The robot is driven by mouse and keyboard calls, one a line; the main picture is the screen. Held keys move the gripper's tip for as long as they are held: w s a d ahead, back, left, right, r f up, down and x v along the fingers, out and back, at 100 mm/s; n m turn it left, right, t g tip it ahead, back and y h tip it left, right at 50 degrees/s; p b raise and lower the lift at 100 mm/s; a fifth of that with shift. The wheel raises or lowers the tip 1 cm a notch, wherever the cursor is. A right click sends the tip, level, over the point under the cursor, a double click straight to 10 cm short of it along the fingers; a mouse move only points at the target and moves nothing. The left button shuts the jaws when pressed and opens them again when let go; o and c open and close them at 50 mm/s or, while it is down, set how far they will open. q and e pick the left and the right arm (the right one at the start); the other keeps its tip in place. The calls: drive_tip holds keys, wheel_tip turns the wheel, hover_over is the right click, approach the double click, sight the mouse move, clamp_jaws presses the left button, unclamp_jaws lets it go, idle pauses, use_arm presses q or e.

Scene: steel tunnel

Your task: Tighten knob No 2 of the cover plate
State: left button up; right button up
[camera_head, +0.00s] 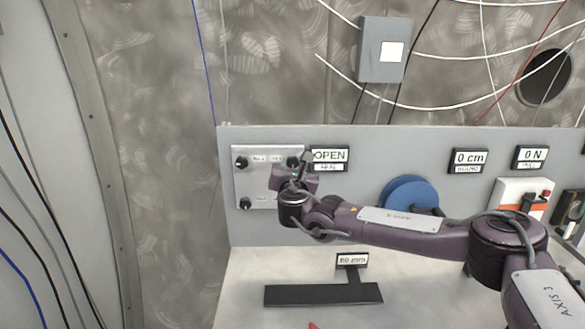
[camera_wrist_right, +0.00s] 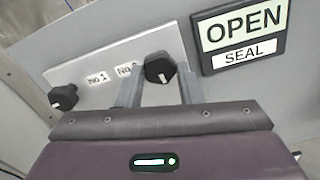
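The light cover plate (camera_head: 262,182) is on the grey panel at left, with black knobs and small labels. Knob No 2 (camera_wrist_right: 158,68) is black with a white mark, at the plate's upper right. In the head view, knob No 2 (camera_head: 293,162) is partly covered by my right gripper. My right gripper (camera_wrist_right: 160,84) is open, with one finger on each side of the knob and gaps showing; I cannot tell whether the fingertips reach past it. Knob No 1 (camera_wrist_right: 63,97) is to its left. The plate's lower right is hidden by my wrist. My left gripper is out of view.
A sign reading OPEN SEAL (camera_wrist_right: 242,36) is just right of the plate. A blue disc (camera_head: 410,193) and an orange and white device (camera_head: 521,198) are further right. A dark T-shaped piece (camera_head: 323,294) lies on the bench below. Cables hang on the wall.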

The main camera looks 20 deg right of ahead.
drive_tip(key=shift+c, duration=1.4)
drive_tip(key=shift+f+b, duration=0.2)
drive_tip(key=shift+b, duration=0.4)
drive_tip(key=m+b, duration=0.9)
drive_tip(key=b, duration=0.4)
drive_tip(key=shift+a+f, duration=0.1)
drive_tip(key=shift+a, duration=0.05)
drive_tip(key=m+b, duration=0.2)
drive_tip(key=m, duration=0.2)
drive_tip(key=shift+b, duration=0.4)
drive_tip(key=shift+r+m+b, duration=0.15)
drive_tip(key=shift+m+b, duration=0.3)
drive_tip(key=shift+m, duration=0.5)
drive_tip(key=shift+r+m+b, duration=0.15)
drive_tip(key=shift+m+b, duration=0.3)
drive_tip(key=shift+m, duration=0.5)
drive_tip(key=o, duration=1)
drive_tip(key=shift+r, duration=0.1)
